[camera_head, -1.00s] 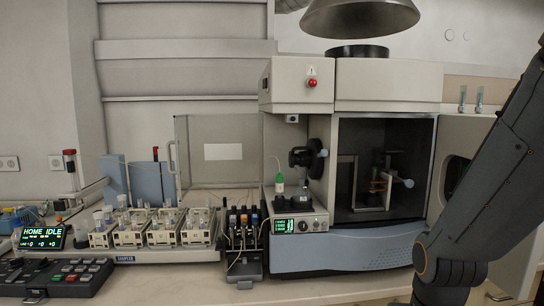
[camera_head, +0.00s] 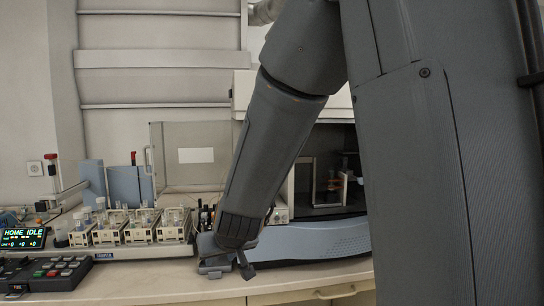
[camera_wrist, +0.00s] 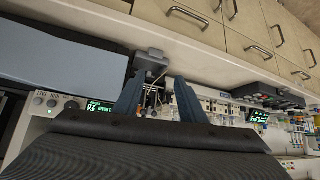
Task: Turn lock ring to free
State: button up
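In the head view, the open chamber (camera_head: 322,150) of the spectrometer shows a small stand with an orange-brown ring-like band (camera_head: 335,184). It is too small to tell whether this is the lock ring or how it is turned. My gripper (camera_wrist: 158,82) shows in the wrist view with its two blue-grey fingers apart and nothing clearly held between them. Beyond the fingers is a small grey block (camera_wrist: 150,60) with thin tubes. In the head view my arm reaches down in front of the pump area, and the gripper is low over the bench, apart from the chamber.
Sampler modules (camera_head: 125,230) stand in a row at the left, with a keypad (camera_head: 45,275) in front. The blue front panel (camera_head: 315,241) of the spectrometer borders the bench (camera_head: 180,283). A clear bench strip runs along the front. My arm hides the spectrometer's right side.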

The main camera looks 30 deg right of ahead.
jog(key=w+d+r+m+t+h, duration=0.25)
jog(key=w+d+r, duration=0.2)
jog(key=r, duration=0.25)
jog(key=w+d+r+m+t+h, duration=0.1)
jog(key=w+d+r+t+h, duration=0.2)
jog(key=w+r, duration=0.4)
jog(key=s+d+r+m+g+h, duration=0.55)
jog(key=d+r+h, duration=0.25)
jog(key=r+h, duration=0.2)
jog(key=p+x, duration=0.2)
jog(key=x, duration=0.5)
jog(key=shift+w+n, duration=0.25)
jog(key=shift+n, duration=0.05)
jog(key=shift+d+f, duration=0.15)
grip_shut()
